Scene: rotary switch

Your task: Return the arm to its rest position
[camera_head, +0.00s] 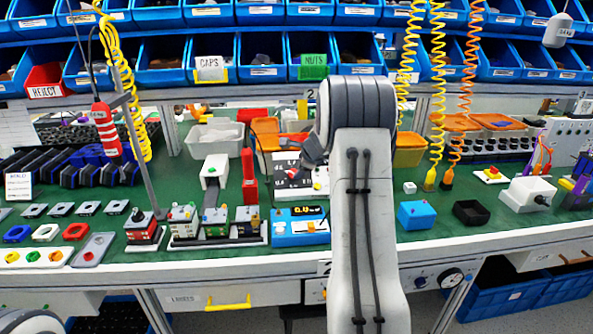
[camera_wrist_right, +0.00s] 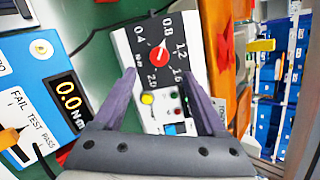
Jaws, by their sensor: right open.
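The switch box (camera_wrist_right: 122,44), with a black dial face and white lower panel, lies between and beyond my right gripper's fingers in the right wrist view. Its red rotary knob (camera_wrist_right: 157,57) sits among the marks 0.4 to 2.0; I cannot tell its exact setting. A yellow button (camera_wrist_right: 147,99) is below it. My right gripper (camera_wrist_right: 159,73) is open, with nothing between its fingers; contact with the box cannot be judged. In the head view, my right arm partly hides the box (camera_head: 284,160) on the green bench. My left gripper is not in view.
A blue meter (camera_head: 288,236) with a display stands in front of the box. A red tool (camera_head: 249,180) stands to its left and an orange bin (camera_head: 267,136) behind. Coiled yellow cords (camera_head: 437,80) hang to the right. Blue bins (camera_head: 262,73) line the back.

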